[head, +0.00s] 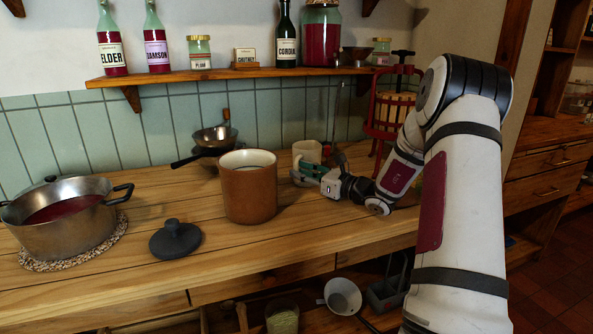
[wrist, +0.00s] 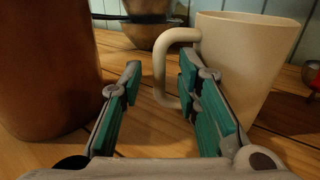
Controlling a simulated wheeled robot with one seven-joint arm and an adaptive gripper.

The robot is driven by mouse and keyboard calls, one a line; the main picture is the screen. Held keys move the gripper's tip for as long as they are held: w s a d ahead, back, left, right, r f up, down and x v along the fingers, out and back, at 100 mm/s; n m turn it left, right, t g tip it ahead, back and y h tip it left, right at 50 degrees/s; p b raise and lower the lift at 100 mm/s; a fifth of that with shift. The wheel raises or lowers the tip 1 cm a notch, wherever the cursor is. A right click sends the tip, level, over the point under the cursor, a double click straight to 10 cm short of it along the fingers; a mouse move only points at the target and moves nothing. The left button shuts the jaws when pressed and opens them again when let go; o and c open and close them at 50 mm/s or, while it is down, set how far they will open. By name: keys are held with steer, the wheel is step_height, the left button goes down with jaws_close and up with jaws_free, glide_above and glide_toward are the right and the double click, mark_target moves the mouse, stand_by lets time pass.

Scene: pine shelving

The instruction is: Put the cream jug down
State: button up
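The cream jug (head: 306,152) stands upright at the back of the wooden counter, partly hidden behind my gripper (head: 314,174). In the wrist view the jug (wrist: 245,60) is at the right with its loop handle (wrist: 160,68) towards the left. My gripper's green-padded fingers (wrist: 160,78) are spread apart, with the handle showing between their tips, closer to the right finger. No grip on the handle shows. The jug's base appears to be at the counter top, but the right finger hides part of it.
A tall brown crock (head: 248,195) stands close left of my gripper. A dark lid (head: 175,240), a steel pot (head: 55,212) of red liquid and a pan (head: 214,138) lie farther left. A red fruit press (head: 392,105) stands behind my arm. The counter's front (head: 290,235) is clear.

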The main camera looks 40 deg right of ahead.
steer(key=p+v, duration=0.1)
steer(key=v, duration=0.8)
steer(key=shift+s+d, duration=0.1)
steer(key=shift+s, duration=0.1)
steer(key=a+r+n+g+y, duration=0.1)
steer(key=a+n, duration=0.1)
steer(key=a, duration=0.3)
steer(key=a+r+n+g+y, duration=0.2)
steer(key=a+n, duration=0.1)
steer(key=a, duration=0.3)
steer(key=s+a+r+n+g+y, duration=0.1)
steer(key=a+r+n+g+y, duration=0.1)
steer(key=a, duration=0.3)
steer(key=shift+a+r+n, duration=0.2)
steer(key=shift+n, duration=0.5)
steer(key=s+a+r+n+g+h, duration=0.2)
steer(key=s+a+n+g, duration=1.05)
steer(key=s+a, duration=0.7)
steer(key=s+d+f+n+h, duration=0.1)
steer(key=s+d+n+h, duration=0.1)
steer(key=s+n+h, duration=0.2)
steer(key=s+d+n+t+h, duration=0.1)
steer(key=s+d+n+h, duration=0.2)
steer(key=s+n, duration=0.4)
steer(key=s+h, duration=0.1)
steer(key=s, duration=0.3)
steer(key=shift+s+f, duration=0.35)
steer(key=shift+f, duration=0.05)
steer(key=shift+n, duration=0.25)
